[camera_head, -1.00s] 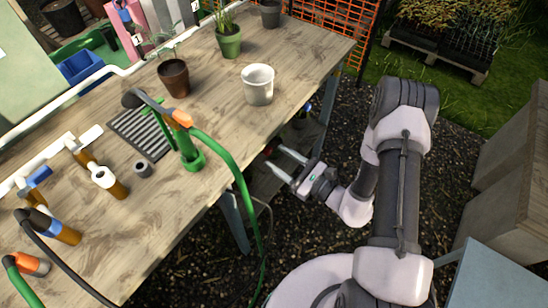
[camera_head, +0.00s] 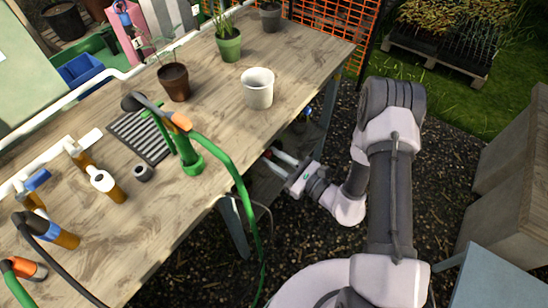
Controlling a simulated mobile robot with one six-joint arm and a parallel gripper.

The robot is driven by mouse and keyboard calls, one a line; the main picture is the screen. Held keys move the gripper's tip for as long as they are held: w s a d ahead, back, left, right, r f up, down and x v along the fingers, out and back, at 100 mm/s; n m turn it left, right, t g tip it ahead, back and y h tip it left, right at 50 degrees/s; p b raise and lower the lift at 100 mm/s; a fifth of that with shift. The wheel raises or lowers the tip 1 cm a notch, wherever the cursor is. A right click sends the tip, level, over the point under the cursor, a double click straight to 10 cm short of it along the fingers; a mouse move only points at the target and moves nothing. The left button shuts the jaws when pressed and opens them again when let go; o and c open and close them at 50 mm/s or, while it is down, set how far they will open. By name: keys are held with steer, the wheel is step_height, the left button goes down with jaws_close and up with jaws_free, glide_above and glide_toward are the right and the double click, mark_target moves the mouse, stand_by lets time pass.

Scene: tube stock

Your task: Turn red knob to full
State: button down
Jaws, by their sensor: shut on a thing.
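My gripper (camera_head: 271,158) reaches in under the front edge of the workbench (camera_head: 215,190), its two pale fingers pointing left and slightly up. The fingertips are at the shaded space below the bench top. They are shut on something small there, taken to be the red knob. The knob is mostly or wholly hidden by the fingers, the bench edge and shadow, so its turned position cannot be told.
A green hose (camera_head: 241,190) hangs over the bench front, left of my gripper. A bench leg (camera_head: 230,222) stands below. On top are a white pot (camera_head: 258,90), a brown pot (camera_head: 174,84) and a green pot (camera_head: 229,47). A grey-blue surface (camera_head: 490,275) is at lower right.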

steer(key=m+p, duration=0.2)
steer(key=m, duration=0.2)
steer(key=shift+r, duration=0.1)
steer(key=m+p, duration=0.2)
steer(key=m, duration=0.2)
steer(key=m+p, duration=0.1)
steer(key=m, duration=0.3)
steer(key=shift+m+g+p, duration=0.35)
steer(key=shift+m+g, duration=0.05)
steer(key=shift+w+d+f+m+g+y+p, duration=0.1)
steer(key=shift+m+y+p, duration=0.1)
steer(key=shift+m, duration=3.4)
steer(key=shift+s+a+f+m+g+y+p, duration=0.1)
steer(key=shift+m+y+p, duration=0.1)
steer(key=shift+m, duration=3.4)
steer(key=shift+w+d+f+m+g+y+p, duration=0.1)
steer(key=shift+m+y+p, duration=0.1)
steer(key=shift+m, duration=3.4)
